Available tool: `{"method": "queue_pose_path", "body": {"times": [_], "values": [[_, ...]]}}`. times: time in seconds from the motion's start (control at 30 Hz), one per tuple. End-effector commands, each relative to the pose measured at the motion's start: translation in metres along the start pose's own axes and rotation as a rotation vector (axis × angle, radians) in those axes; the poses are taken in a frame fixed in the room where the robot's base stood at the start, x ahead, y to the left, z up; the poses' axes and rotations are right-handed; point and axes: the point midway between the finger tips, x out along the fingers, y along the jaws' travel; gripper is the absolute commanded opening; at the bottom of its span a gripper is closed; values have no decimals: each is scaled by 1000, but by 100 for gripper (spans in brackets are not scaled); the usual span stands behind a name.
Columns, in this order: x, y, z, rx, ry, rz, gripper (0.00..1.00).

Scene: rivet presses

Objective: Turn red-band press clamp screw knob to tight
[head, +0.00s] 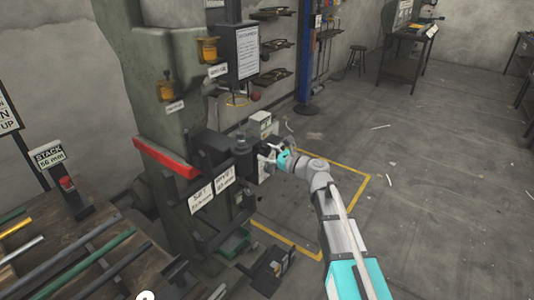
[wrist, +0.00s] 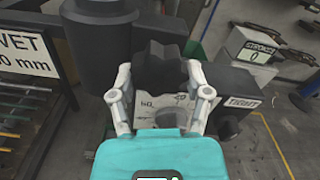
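The red-band press (head: 155,90) is a tall grey-green column with a red band (head: 165,158) across its front. Its clamp screw knob (wrist: 160,68) is dark and lobed, and shows in the wrist view between my fingers. A white label reading TIGHT (wrist: 243,103) is to the right of the knob. My gripper (wrist: 159,70) has its two fingers spread, one on each side of the knob. I cannot tell whether the fingertips touch it. In the head view, my gripper (head: 270,153) is at the right side of the press head, and the knob is not clear there.
A counter box reading STROKES 0 (wrist: 262,50) stands right of the knob. A dark cylinder (wrist: 100,30) is close on the left. A table with rods (head: 70,250) is at the left. Open floor lies to the right.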

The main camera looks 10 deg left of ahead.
Motion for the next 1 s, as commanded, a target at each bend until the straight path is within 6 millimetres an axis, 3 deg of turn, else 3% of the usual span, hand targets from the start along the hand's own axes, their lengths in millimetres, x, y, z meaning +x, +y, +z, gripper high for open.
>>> {"method": "queue_pose_path", "body": {"times": [0.03,0.1,0.63,1.0], "values": [[0,0,0,-1,0,0,80],[0,0,0,-1,0,0,92],[-4,0,0,-2,0,0,92],[-43,1,0,-2,0,-1,92]]}}
